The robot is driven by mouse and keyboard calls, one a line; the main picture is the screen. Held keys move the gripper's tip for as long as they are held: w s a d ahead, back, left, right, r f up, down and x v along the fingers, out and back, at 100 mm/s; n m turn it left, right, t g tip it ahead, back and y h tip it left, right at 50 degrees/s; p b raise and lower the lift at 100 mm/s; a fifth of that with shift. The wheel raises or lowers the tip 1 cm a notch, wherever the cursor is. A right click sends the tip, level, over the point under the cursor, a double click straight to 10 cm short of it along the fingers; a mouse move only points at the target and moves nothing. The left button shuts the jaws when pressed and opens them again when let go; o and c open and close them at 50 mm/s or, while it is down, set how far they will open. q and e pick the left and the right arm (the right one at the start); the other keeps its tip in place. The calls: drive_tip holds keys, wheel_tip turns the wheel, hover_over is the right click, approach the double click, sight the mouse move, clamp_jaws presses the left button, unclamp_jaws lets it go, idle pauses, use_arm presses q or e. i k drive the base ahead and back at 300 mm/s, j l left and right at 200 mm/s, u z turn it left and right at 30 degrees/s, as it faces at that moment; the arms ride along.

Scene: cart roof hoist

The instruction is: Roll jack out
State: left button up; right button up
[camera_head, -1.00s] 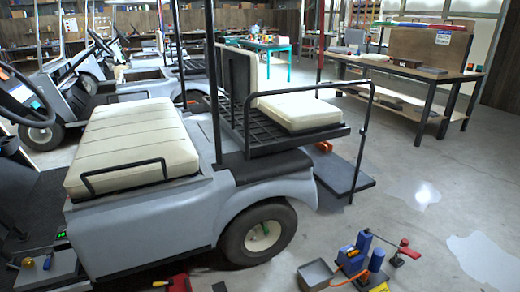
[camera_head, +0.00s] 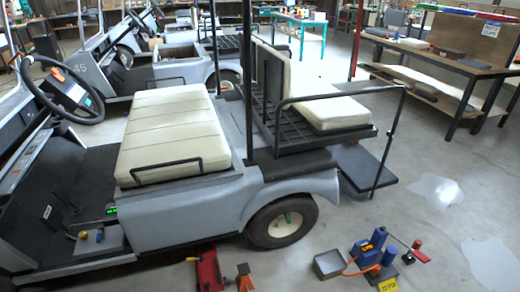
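A red floor jack (camera_head: 208,271) lies low on the concrete beside the near side of the grey golf cart (camera_head: 185,220), in front of its rear wheel (camera_head: 282,222). Part of the jack reaches to the cart's lower edge, and its near end is close to the bottom of the picture. I cannot tell whether it touches the cart's underside. Neither of my grippers is in view.
An orange stand (camera_head: 244,277) is right beside the jack. A grey tray (camera_head: 330,264) and a blue pump-like unit (camera_head: 375,245) with an orange hose stand to the right. Wet patches (camera_head: 436,190) mark the open floor at right. A workbench (camera_head: 455,62) stands behind.

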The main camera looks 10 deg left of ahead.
sight(209, 270)
drive_tip(key=u, duration=0.9)
